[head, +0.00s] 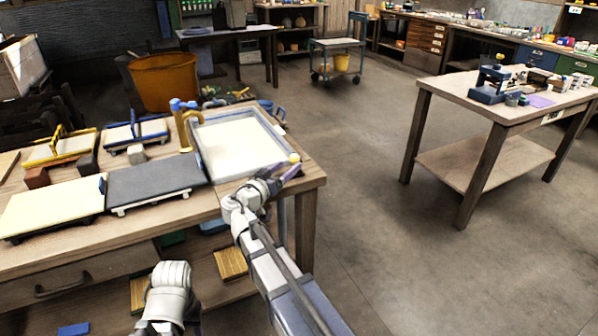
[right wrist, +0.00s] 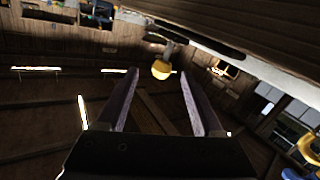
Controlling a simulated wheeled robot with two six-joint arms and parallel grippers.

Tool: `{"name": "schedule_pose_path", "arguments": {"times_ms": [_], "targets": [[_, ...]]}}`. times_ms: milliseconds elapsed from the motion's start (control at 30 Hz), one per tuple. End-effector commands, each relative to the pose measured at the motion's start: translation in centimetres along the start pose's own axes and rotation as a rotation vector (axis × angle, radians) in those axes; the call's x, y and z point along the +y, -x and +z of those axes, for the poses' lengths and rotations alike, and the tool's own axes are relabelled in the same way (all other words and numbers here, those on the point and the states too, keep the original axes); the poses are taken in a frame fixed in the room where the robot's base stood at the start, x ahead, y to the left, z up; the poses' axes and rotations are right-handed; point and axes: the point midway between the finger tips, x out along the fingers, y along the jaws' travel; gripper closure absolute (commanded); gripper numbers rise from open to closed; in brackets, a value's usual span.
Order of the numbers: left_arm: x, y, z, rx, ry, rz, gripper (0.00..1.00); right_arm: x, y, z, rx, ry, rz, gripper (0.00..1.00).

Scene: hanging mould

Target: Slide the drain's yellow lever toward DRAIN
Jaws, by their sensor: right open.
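The yellow lever knob (head: 295,157) sits at the front right corner of the blue-rimmed white vat (head: 240,140) on the wooden bench. In the right wrist view the round knob (right wrist: 161,69) hangs on a pale stem under a dark plank-like edge. It appears between and just beyond the two finger tips. My right gripper (head: 287,173) is open beside that corner, its fingers pointing toward the knob. I cannot tell whether they touch it. The DRAIN marking cannot be read. Part of my left arm shows low in the head view, but its fingers do not show.
A dark grey board (head: 155,182) and a cream board (head: 52,207) lie left of the vat. Framed moulds (head: 60,148) stand behind them. An orange bin (head: 165,80) is behind the bench. Floor is clear to the right, up to a second table (head: 500,105).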

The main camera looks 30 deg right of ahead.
Motion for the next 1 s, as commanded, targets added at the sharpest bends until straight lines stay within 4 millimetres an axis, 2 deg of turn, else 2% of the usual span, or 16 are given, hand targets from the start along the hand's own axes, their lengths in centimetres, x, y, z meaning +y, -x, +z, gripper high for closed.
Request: {"name": "schedule_pose_path", "arguments": {"times_ms": [67, 367, 700, 833, 1000], "targets": [[0.1, -0.9, -0.1, 0.000, 0.000, 0.000, 0.50, -0.3, -0.5, 0.1, 0.033, -0.017, 0.000, 0.31], [0.1, -0.9, -0.1, 0.000, 0.000, 0.000, 0.50, -0.3, -1.3, -0.4, 0.054, -0.028, 0.001, 0.31], [0.1, -0.9, -0.1, 0.000, 0.000, 0.000, 0.50, -0.4, -6.3, -0.6, 0.053, -0.027, 0.002, 0.31], [0.1, -0.9, -0.1, 0.000, 0.000, 0.000, 0.50, -0.4, -7.7, -0.7, 0.052, -0.027, 0.001, 0.31], [0.1, -0.9, -0.1, 0.000, 0.000, 0.000, 0.50, -0.4, -8.4, -0.7, 0.053, -0.027, -0.001, 0.31]]}}
